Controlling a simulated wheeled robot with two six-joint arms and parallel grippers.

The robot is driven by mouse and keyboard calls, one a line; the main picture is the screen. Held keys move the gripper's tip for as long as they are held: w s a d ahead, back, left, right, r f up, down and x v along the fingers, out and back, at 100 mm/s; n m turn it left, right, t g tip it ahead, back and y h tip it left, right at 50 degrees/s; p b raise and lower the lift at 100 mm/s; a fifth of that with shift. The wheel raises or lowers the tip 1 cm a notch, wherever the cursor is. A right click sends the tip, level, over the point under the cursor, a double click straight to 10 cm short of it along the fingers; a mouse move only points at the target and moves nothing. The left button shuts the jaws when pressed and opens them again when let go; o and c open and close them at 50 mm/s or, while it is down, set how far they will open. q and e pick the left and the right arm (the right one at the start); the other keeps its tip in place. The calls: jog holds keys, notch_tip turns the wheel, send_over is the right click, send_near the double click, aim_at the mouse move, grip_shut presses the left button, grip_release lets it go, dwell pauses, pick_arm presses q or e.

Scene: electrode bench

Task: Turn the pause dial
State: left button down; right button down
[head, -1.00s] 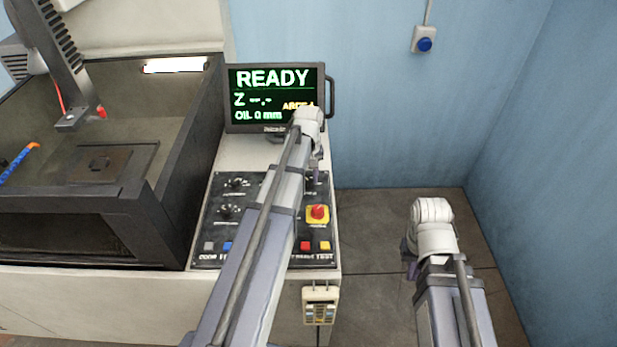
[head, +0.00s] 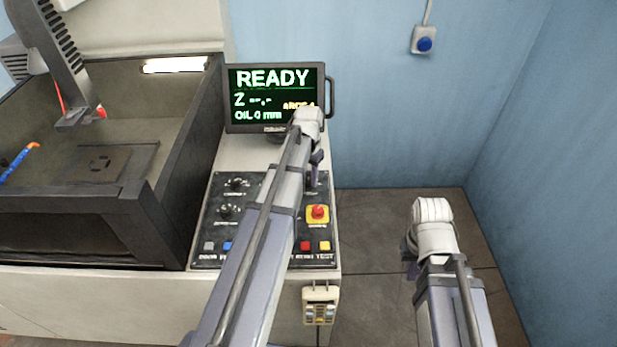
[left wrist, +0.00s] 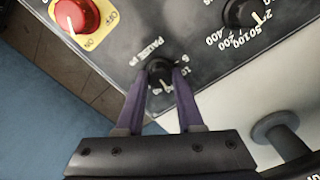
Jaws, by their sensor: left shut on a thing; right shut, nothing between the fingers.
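The pause dial (left wrist: 160,70) is a small black knob on the dark control panel (left wrist: 112,60), next to printed "PAUSE" lettering in the left wrist view. My left gripper (left wrist: 162,76) is shut on this dial, with one purple finger on each side. In the head view my left gripper (head: 315,172) is at the panel's upper right, and my arm hides much of the panel. I cannot clearly tell the dial's setting. My right gripper (head: 409,250) is shut and empty, away from the panel and mostly hidden behind its own wrist.
A red stop button (head: 318,211) on a yellow base sits just below the dial; it also shows in the left wrist view (left wrist: 75,14). Another black dial (left wrist: 245,12) is nearby. The screen (head: 275,90) behind my left arm reads READY. Floor on the right is clear.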

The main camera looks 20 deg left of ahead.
aim_at(308, 180)
pick_arm(q)
jog(key=shift+m, duration=1)
jog(key=c, duration=0.5)
grip_release()
jog(key=shift+c, duration=0.2)
jog(key=shift+r, duration=0.15)
notch_tip(308, 180, up, 8)
jog(key=p, duration=0.8)
jog(key=shift+f, duration=0.2)
